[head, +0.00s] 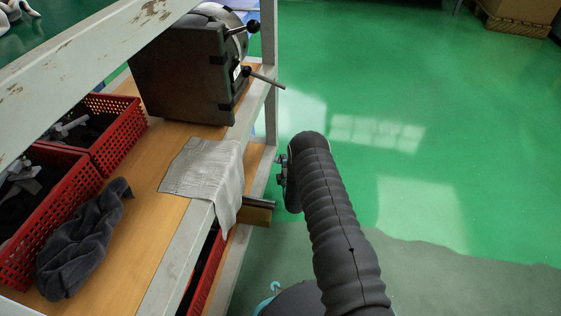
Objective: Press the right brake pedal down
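No brake pedal can be clearly made out. A small light-blue part (274,288) shows low beside the cart, at the bottom of the head view; I cannot tell whether it belongs to a caster or pedal. The tooling cart (231,262) has a worn white metal frame and wooden shelves, and fills the left side. My arm, in a black ribbed sleeve, rises from the bottom right to beside the cart's edge. Only a small dark part of my gripper (282,171) shows at the sleeve's far end. Its fingertips are hidden, so its opening cannot be judged.
Red baskets (120,130), a dark cloth (85,240), a grey box-shaped machine with levers (185,80) and a grey rag (207,170) overhanging the edge are on the shelf. A bar with a yellowish block (257,214) juts out. Green floor (430,130) is open at right.

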